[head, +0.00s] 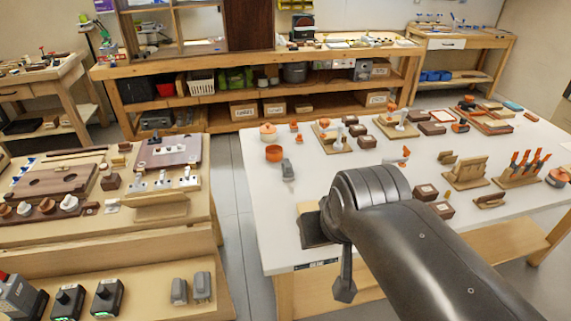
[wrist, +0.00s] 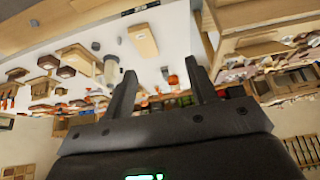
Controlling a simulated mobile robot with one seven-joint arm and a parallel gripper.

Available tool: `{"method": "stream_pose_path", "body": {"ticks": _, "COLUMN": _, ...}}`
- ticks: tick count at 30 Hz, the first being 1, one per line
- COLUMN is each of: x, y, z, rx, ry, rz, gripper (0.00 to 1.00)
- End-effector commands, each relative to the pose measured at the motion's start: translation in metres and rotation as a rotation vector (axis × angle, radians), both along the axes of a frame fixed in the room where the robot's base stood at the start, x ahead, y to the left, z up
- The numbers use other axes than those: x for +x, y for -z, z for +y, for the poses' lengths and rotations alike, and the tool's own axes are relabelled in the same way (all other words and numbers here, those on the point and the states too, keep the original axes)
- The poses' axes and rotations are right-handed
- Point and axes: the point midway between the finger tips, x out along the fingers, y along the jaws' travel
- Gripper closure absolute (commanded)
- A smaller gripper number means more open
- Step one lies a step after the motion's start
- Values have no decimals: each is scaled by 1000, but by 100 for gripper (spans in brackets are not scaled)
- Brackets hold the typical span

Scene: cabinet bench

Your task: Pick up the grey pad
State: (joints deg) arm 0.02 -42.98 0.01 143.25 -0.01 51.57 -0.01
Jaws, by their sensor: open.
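My gripper (wrist: 162,82) is open in the wrist view, its two dark fingers apart with nothing between them. In the head view my arm reaches in from the lower right over the front left of the white table (head: 262,205). Another grey piece (head: 288,169) stands farther back, by an orange cup (head: 273,153). I cannot tell for certain which is the grey pad.
Wooden holders and a rack with orange-handled tools (head: 520,172) crowd the table's right half. A second bench (head: 165,228) stands left across a floor gap, with two grey pieces (head: 179,291) on its lower shelf. The white table's front left is mostly clear.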

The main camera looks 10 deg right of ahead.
Motion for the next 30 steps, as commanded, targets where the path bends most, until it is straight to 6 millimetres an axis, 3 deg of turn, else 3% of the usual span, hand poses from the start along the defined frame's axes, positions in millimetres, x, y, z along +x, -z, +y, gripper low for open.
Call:
{"method": "stream_pose_path", "body": {"ticks": 12, "x": 0, "y": 0, "z": 0, "rx": 0, "ry": 0, "rz": 0, "gripper": 48}}
{"method": "stream_pose_path", "body": {"ticks": 17, "x": 0, "y": 0, "z": 0, "rx": 0, "ry": 0, "rz": 0, "gripper": 35}}
{"method": "stream_pose_path", "body": {"ticks": 24, "x": 1, "y": 0, "z": 0, "rx": 0, "ry": 0, "rz": 0, "gripper": 35}}
{"method": "stream_pose_path", "body": {"ticks": 30, "x": 27, "y": -12, "z": -1, "rx": 1, "ry": 5, "rz": 9, "gripper": 35}}
